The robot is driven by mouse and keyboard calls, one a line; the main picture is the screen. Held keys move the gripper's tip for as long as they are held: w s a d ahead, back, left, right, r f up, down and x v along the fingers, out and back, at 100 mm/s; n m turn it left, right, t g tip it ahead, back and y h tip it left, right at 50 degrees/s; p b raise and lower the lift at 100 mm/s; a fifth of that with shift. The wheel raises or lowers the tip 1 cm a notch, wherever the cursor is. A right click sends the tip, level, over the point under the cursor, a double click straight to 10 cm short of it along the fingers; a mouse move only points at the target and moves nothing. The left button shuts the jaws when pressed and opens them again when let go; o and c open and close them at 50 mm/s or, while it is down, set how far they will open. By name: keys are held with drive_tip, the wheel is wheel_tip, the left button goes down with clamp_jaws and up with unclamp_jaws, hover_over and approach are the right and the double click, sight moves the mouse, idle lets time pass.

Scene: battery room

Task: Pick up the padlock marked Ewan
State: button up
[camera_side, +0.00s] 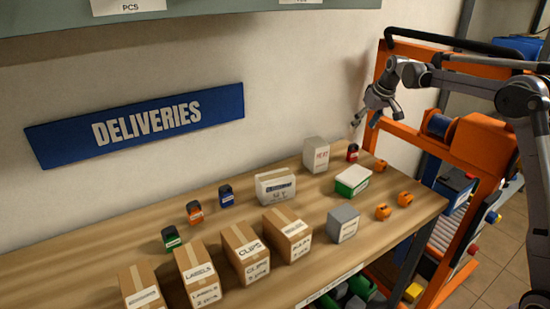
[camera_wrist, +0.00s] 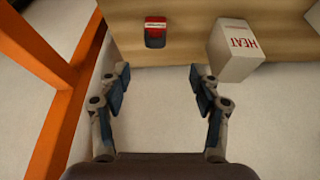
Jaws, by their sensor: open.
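Small padlocks with white label bands stand on the wooden bench: a green one (camera_side: 171,238), an orange one (camera_side: 195,212), a blue one (camera_side: 226,196) and a red one (camera_side: 352,152). The names on the labels are too small to read, so I cannot tell which is marked Ewan. My gripper (camera_side: 377,114) is open and empty, above the bench's far right end near the red padlock. In the wrist view, the red padlock (camera_wrist: 155,32) lies beyond my open fingertips (camera_wrist: 159,80), between their lines and apart from them.
A white HEAT box (camera_side: 316,155) stands close beside the red padlock; it also shows in the wrist view (camera_wrist: 234,50). A green-and-white box (camera_side: 353,181), a grey box (camera_side: 343,224), several cartons (camera_side: 245,252) and small orange items (camera_side: 383,212) share the bench. An orange frame (camera_side: 480,150) stands right.

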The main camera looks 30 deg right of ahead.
sight(354, 145)
drive_tip(key=x, duration=0.6)
drive_tip(key=shift+d, duration=0.25)
drive_tip(key=shift+d+x, duration=0.2)
drive_tip(key=shift+x, duration=2.4)
drive_tip(key=shift+s, duration=0.2)
drive_tip(key=c, duration=1.3)
